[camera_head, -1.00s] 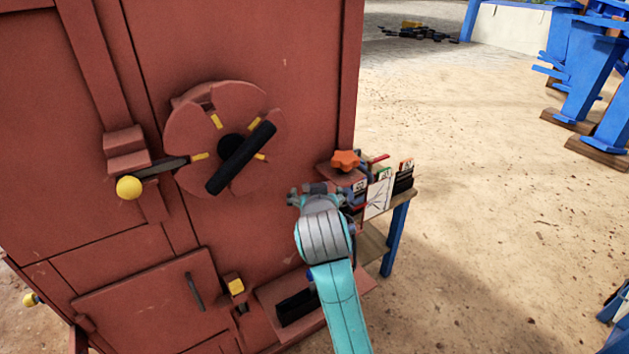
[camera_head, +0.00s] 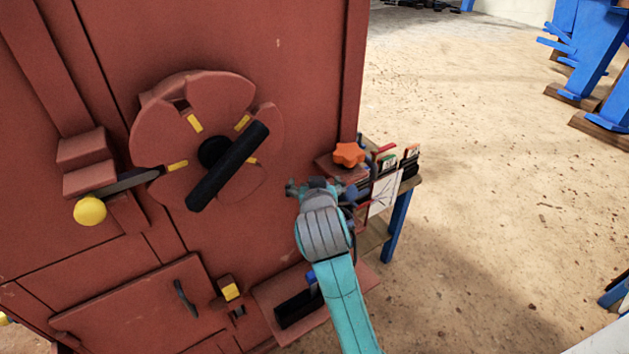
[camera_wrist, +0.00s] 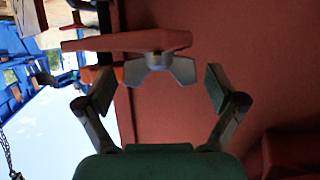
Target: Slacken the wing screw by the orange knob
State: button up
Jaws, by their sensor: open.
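The orange star-shaped knob (camera_head: 348,154) sits on a red bracket at the right edge of the red machine. In the wrist view a grey metal wing screw (camera_wrist: 158,70) hangs under a red plate (camera_wrist: 125,42), its two wings spread sideways. My gripper (camera_wrist: 158,88) is open, with one finger on each side of the wing screw and gaps between wings and pads. A bit of orange (camera_wrist: 118,73) shows beside the left fingertip; I cannot tell whether it is the knob. In the head view my arm's wrist is just below the knob and the wing screw is not visible.
A small table (camera_head: 410,184) with books or folders stands just right of the bracket. The red machine (camera_head: 310,60) carries a round disc with a black handle (camera_head: 228,166) and a yellow-ball lever (camera_head: 90,210). Open sandy floor lies to the right.

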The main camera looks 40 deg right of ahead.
jog(key=c, duration=1.2)
jog(key=shift+o, duration=0.2)
jog(key=shift+y, duration=0.3)
jog(key=n+y, duration=0.1)
jog(key=n, duration=0.1)
jog(key=n+t+y, duration=0.1)
jog(key=y, duration=0.1)
jog(key=shift+d+n+y, duration=0.2)
jog(key=shift+n+y, duration=0.1)
jog(key=shift+n, duration=0.1)
jog(key=n+y, duration=0.4)
jog(key=y, duration=0.1)
jog(key=shift+t, duration=0.3)
jog(key=n+g+y, duration=0.1)
jog(key=n+y, duration=0.3)
jog(key=shift+a+n+g+y, duration=0.15)
jog(key=shift+n+g+y, duration=1.35)
jog(key=shift+n+y, duration=0.45)
jog(key=shift+n, duration=0.25)
